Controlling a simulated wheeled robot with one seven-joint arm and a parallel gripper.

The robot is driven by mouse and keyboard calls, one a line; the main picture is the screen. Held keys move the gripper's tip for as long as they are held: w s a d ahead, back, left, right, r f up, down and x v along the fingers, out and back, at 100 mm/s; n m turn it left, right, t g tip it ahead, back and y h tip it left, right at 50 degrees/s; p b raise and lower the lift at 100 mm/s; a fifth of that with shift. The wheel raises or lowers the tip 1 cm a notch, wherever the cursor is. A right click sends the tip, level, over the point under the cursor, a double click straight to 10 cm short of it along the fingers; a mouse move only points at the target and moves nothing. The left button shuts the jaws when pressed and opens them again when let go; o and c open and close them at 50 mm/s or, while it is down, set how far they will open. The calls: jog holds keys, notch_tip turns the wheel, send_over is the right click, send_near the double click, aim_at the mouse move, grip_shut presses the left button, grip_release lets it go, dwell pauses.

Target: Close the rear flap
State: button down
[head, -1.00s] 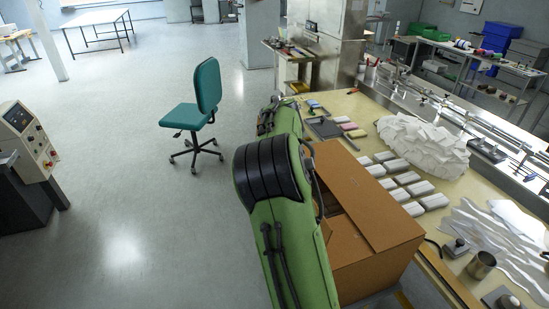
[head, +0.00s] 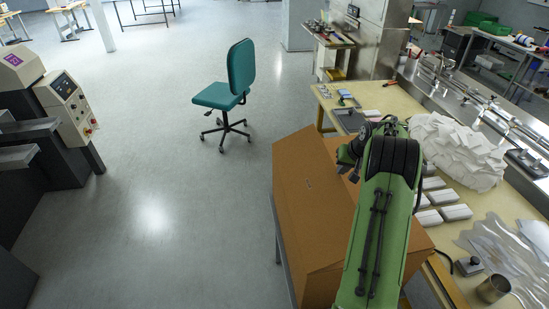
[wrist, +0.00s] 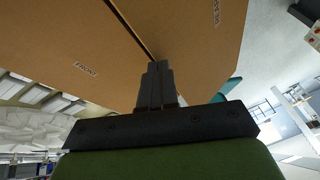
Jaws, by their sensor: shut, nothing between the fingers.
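The brown cardboard box (head: 312,215) stands beside the near left edge of the work table, partly hidden behind my arm. A large brown panel with a small mark is at its left in the head view. In the wrist view, two brown flaps meet at a narrow dark gap.
The work table (head: 420,290) holds a white heap (head: 455,145), white packs (head: 455,212), clear film (head: 500,250) and a metal cup (head: 494,288) right of my arm. A green chair (head: 228,85) stands behind the box on open floor. A control console (head: 68,100) is at left.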

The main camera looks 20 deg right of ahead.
jog(key=shift+s+d+f+b, duration=0.1)
jog(key=shift+d+f+b, duration=0.4)
jog(key=shift+f, duration=0.7)
jog(key=shift+s+d+f+b, duration=0.1)
jog(key=shift+d+f+b, duration=0.35)
jog(key=shift+f, duration=0.8)
jog(key=shift+s+d+f+b, duration=0.1)
jog(key=shift+d+f+b, duration=0.4)
jog(key=shift+f, duration=0.7)
jog(key=shift+a, duration=0.1)
jog(key=shift+r, duration=0.15)
